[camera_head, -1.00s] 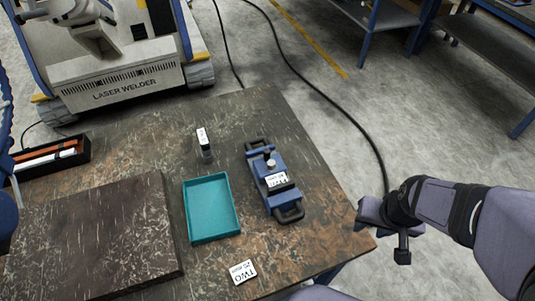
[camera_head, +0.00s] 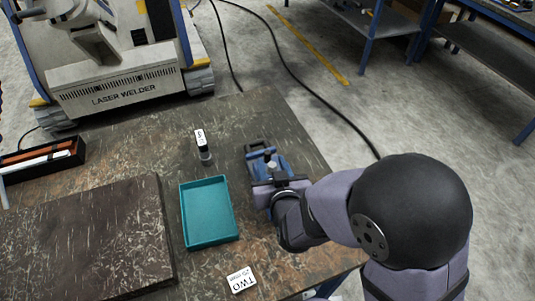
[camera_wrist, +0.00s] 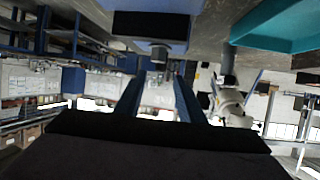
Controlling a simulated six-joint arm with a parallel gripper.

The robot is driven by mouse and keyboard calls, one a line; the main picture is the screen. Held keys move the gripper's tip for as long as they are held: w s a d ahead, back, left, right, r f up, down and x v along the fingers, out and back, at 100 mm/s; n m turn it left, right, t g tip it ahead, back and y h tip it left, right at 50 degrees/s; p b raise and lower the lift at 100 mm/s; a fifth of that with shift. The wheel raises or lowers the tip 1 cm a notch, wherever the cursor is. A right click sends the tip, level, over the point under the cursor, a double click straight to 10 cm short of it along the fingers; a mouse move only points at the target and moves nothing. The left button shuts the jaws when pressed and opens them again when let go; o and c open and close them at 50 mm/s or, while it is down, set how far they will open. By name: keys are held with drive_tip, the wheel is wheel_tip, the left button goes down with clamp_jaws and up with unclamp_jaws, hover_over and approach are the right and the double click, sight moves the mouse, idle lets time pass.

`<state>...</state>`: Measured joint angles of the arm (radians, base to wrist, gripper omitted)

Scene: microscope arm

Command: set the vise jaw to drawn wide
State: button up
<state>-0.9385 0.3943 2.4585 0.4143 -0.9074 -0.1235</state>
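The blue vise (camera_head: 268,162) with black end handles lies on the table right of the teal tray. Its near part and label are hidden behind my gripper (camera_head: 279,190) and arm, which reach over it from the right. In the wrist view, which looks upside down, two bluish fingers of my gripper (camera_wrist: 160,100) stand apart with nothing seen held between them. I cannot tell whether a finger touches the vise. The jaw opening is not clear.
The teal tray (camera_head: 182,210) is empty, close left of the vise. A small labelled post (camera_head: 204,148) stands behind it. A dark slab (camera_head: 85,240) and a black box of tools (camera_head: 72,158) are at left.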

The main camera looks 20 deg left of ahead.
sight(268, 155)
drive_tip(key=shift+p+x, duration=0.7)
drive_tip(key=shift+x, duration=2.95)
